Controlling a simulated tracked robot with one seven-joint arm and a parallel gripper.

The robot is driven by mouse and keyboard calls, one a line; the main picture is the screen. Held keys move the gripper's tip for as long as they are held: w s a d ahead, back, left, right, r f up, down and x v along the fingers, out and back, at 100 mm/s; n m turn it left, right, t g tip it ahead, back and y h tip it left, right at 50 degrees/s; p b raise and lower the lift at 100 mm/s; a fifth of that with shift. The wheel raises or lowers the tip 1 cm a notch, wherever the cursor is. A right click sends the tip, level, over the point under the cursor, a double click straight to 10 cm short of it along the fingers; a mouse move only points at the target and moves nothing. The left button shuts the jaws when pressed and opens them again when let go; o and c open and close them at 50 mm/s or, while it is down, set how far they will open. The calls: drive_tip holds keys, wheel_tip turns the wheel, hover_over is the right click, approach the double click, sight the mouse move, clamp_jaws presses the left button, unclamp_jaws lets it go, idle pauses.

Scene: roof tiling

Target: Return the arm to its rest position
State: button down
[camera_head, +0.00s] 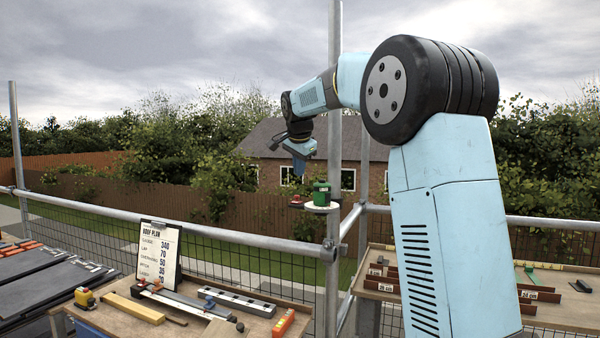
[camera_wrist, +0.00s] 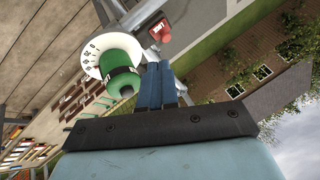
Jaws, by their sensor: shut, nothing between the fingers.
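My arm rises at the right of the head view and bends over to the left. My gripper (camera_head: 299,165) hangs from its far end, pointing down, in front of the brick house. In the wrist view, the two blue fingers of my gripper (camera_wrist: 160,68) are together with nothing between them.
An upright scaffold pole (camera_head: 333,100) stands close beside my arm. A workbench with a roof plan board (camera_head: 158,252) and several tools is at lower left. Another bench (camera_head: 560,312) with tile pieces is at right. A guard rail (camera_head: 200,222) runs behind.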

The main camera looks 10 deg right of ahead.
drive_tip(key=s+f+n, duration=0.3)
drive_tip(key=s, duration=0.8)
drive_tip(key=s+d+f+n, duration=0.1)
drive_tip(key=s+f+n, duration=0.15)
drive_tip(key=s, duration=0.85)
drive_tip(key=s+f+n, duration=0.2)
drive_tip(key=s+n, duration=0.1)
drive_tip(key=s, duration=0.9)
drive_tip(key=s+f+n+y, duration=0.1)
drive_tip(key=s+f+n, duration=0.2)
drive_tip(key=s+f, duration=0.6)
drive_tip(key=shift+s+d+g, duration=0.2)
drive_tip(key=shift+s+g, duration=0.1)
drive_tip(key=shift+s, duration=0.75)
